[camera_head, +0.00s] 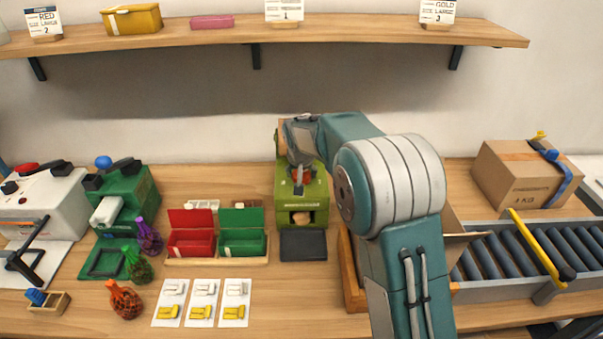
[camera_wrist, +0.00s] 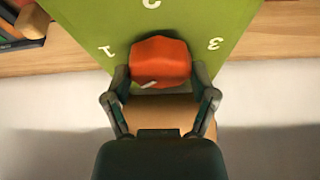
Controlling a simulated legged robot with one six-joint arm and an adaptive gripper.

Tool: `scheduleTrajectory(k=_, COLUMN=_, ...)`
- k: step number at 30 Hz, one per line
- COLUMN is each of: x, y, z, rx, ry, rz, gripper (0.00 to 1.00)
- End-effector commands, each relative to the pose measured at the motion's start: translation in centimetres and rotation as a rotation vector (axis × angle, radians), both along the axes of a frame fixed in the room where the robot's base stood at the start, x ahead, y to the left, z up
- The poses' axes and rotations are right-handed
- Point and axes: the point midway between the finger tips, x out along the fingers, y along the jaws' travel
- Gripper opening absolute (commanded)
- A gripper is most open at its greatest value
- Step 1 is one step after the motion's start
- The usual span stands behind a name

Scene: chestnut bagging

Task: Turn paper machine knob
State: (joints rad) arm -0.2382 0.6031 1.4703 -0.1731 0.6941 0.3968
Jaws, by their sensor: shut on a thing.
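The paper machine (camera_head: 287,212) is a green box on the table, right of the red and green boxes. Its top face also shows in the wrist view (camera_wrist: 190,20), with the white numbers 1, 2 and 3 around an orange-red knob (camera_wrist: 160,62). The knob has a white pointer mark toward its lower edge in that view. The knob (camera_head: 302,174) is partly hidden by my gripper in the head view. My gripper (camera_wrist: 161,78) is shut on the knob, one finger on each side. My gripper (camera_head: 299,185) comes down on the machine from above.
A red box (camera_head: 191,242) and a green box (camera_head: 242,242) stand left of the machine. A dark tray (camera_head: 303,245) lies in front. A roller conveyor (camera_head: 510,255) and a carton (camera_head: 522,178) are at right. A shelf (camera_head: 350,33) hangs above.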

Motion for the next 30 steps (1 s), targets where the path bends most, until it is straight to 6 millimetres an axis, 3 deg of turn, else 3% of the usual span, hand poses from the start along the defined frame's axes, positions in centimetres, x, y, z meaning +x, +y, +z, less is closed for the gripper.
scheduleTrajectory(k=18, x=-0.19, y=0.31, z=-0.56, rx=-0.002, ry=0.012, rz=-0.543, gripper=0.27)
scheduleTrajectory(k=30, x=-0.18, y=0.33, z=-0.58, rx=-0.001, ry=0.011, rz=-0.714, gripper=0.27)
